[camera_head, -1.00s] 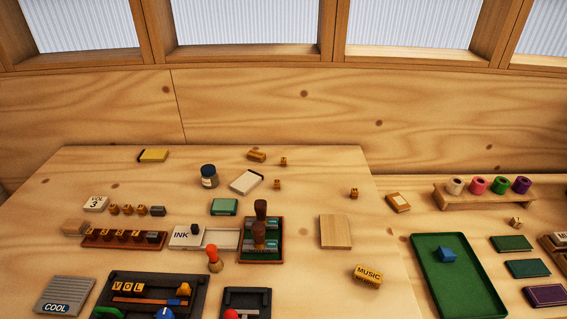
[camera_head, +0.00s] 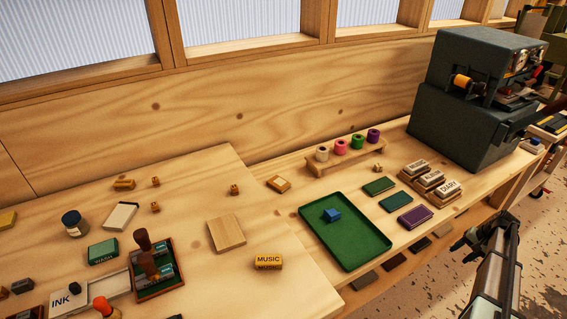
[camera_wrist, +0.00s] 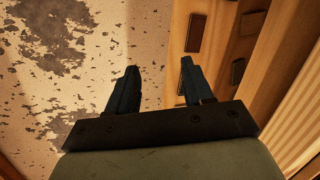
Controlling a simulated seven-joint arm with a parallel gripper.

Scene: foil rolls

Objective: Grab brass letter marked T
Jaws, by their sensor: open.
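Several small brass letter cubes lie apart on the wooden bench in the head view. Two sit near the back, one brass cube (camera_head: 155,181) behind another brass cube (camera_head: 155,207). A third brass cube (camera_head: 234,190) sits right of them, and another brass cube (camera_head: 377,168) is by the spool rack. Their letters are too small to read, so I cannot tell which is T. My gripper (camera_head: 466,240) is at the lower right, beyond the bench's front edge, away from all cubes. In the wrist view my gripper (camera_wrist: 157,68) is open, with nothing between its fingers.
A green tray (camera_head: 345,262) holds a blue block. A spool rack (camera_head: 345,159), coloured pads and a stamp rack (camera_head: 425,176) stand around it. A large dark machine (camera_head: 467,125) is at the right.

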